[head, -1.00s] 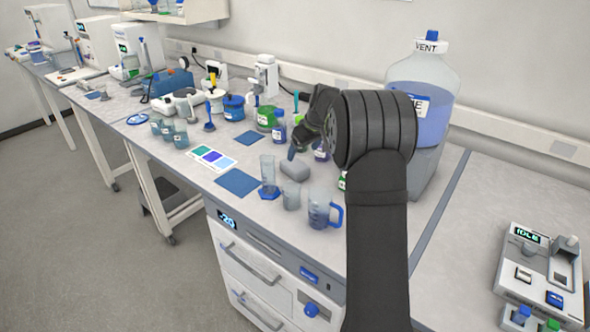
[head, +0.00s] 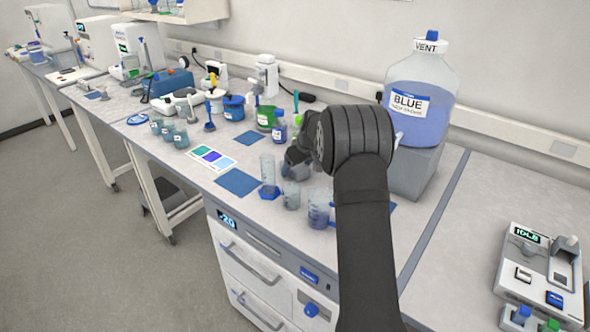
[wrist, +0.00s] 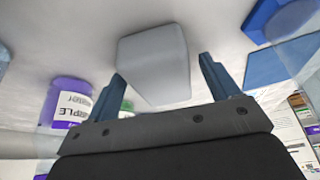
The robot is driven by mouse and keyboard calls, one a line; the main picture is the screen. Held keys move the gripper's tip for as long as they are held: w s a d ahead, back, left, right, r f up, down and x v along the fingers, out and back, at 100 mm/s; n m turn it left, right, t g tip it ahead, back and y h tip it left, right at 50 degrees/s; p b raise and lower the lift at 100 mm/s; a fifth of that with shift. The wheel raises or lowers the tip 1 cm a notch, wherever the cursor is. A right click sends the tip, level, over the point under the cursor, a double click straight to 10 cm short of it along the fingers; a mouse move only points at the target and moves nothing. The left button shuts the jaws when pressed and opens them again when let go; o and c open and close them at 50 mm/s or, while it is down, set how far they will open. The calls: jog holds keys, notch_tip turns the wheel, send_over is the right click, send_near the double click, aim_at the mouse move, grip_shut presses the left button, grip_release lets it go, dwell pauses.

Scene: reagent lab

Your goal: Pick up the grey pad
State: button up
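The grey pad (wrist: 155,62) is a light grey block with rounded corners lying on the bench, seen in the wrist view just ahead of the fingers. My gripper (wrist: 163,80) is open, with its two blue fingers apart and the near end of the pad between them in that view. The pad does not look gripped. In the head view my gripper (head: 298,160) is low over the bench behind the beakers, and my arm hides most of it. The pad there is largely hidden by the gripper and cannot be made out clearly.
A graduated cylinder (head: 267,172) with a blue base, a small beaker (head: 291,196) and a jug (head: 318,210) stand in front of my gripper. A purple-labelled bottle (wrist: 67,102) is close on the left in the wrist view. A large blue carboy (head: 420,105) stands behind.

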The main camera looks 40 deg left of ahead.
jog(key=c, duration=0.9)
jog(key=shift+c, duration=0.2)
jog(key=shift+r, duration=0.15)
